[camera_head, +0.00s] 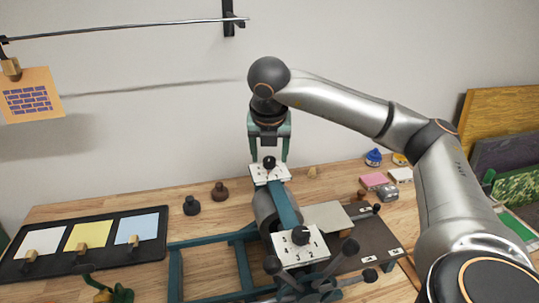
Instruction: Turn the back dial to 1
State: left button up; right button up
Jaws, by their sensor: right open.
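The back dial is a black knob (269,163) on a small white plate (258,175) with marks at its corners, at the back end of a teal and grey press (285,208). The marks are too small to read. My right gripper (269,154) points down over it, open, with its two teal fingers on either side of the knob. I cannot tell whether the fingers touch it. A second, front dial (301,236) with a black knob sits on a larger white plate nearer to me. My left gripper is not in view.
A black tray (70,270) with white, yellow and blue sheets lies at the left. Dark ball-ended handles (350,247) rise at the press front. Pink and white blocks (373,181) and ink pots (373,157) sit at the right.

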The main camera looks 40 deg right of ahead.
jog(key=shift+w+d+f, duration=0.15)
jog(key=shift+f, duration=0.35)
grip_shut()
dwell(0.3)
